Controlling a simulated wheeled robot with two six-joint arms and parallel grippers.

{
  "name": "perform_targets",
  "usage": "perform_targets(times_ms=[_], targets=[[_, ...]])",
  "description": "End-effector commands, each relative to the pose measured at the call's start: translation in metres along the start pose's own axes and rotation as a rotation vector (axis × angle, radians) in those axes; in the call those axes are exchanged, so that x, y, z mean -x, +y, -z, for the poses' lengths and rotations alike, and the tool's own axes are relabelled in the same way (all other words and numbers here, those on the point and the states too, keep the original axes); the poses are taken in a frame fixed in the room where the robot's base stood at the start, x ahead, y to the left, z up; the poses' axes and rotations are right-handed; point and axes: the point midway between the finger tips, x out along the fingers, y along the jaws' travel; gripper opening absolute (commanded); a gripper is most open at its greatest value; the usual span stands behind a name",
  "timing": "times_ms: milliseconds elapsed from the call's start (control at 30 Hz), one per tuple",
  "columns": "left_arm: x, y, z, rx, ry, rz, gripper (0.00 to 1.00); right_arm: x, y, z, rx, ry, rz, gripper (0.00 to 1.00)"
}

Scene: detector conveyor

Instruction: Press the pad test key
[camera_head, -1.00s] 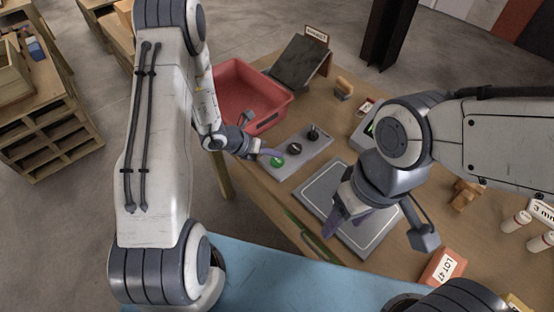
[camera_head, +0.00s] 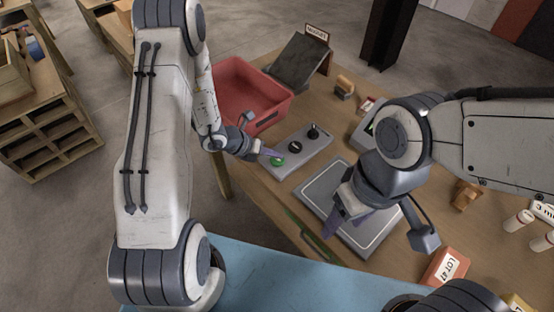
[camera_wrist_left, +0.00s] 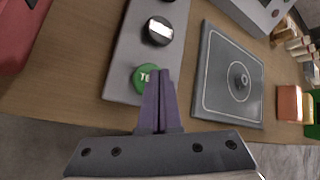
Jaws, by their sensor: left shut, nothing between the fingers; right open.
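The green round key (camera_head: 278,161), with letters starting "TE", sits at the near end of a grey control box (camera_head: 303,153); it also shows in the left wrist view (camera_wrist_left: 144,77). My left gripper (camera_head: 271,153) is shut and empty, its fingertips at the key's edge and hiding part of its lettering. I cannot tell whether the tips touch it. A black knob (camera_head: 295,146) and a black switch (camera_head: 313,132) sit further along the box. The grey pad (camera_head: 319,187) with a pale outline lies beside the box. My right gripper (camera_head: 336,226) is open above the pad's near edge.
A red tray (camera_head: 250,92) stands behind the box, and a dark tilted panel (camera_head: 300,58) at the back. A "LOT 47" block (camera_head: 444,267) and white cylinders (camera_head: 518,221) are at the right.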

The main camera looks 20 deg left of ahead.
Motion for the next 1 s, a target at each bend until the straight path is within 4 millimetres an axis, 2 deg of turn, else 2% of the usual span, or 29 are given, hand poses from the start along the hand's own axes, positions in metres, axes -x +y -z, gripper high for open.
perform_targets(times_ms=[1000], targets=[[-0.0054,0.0040,0.0039,0.000,0.000,0.000,0.00,-0.0083,0.0006,-0.0004,0.000,0.000,0.000,0.62]])
